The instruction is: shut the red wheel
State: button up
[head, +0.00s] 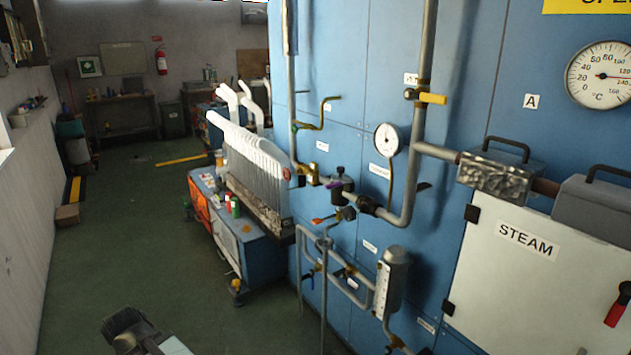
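A small dark-red round piece (287,174), which looks like the red wheel seen nearly edge-on, sits left of a brass valve (311,175) on the pipework at the front of the blue machine. It is too small to tell how far it is turned. A dark, blocky end that looks like my gripper (125,326) shows at the bottom left edge, low over the green floor. It is well apart from the wheel and touches nothing that I can see. Its fingers are not clear, so I cannot tell whether it is open or shut.
The blue machine (355,60) carries pipes, a yellow lever (432,98), an orange-red lever (322,219), dial gauges (387,139) and a STEAM door (530,275) with a red handle (618,305). Floor further left is mostly clear.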

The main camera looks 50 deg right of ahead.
aim_at(285, 175)
jog(key=z, duration=0.05)
jog(key=k, duration=0.15)
jog(key=z, duration=0.85)
jog(key=i, duration=1.7)
jog(key=u, duration=1.35)
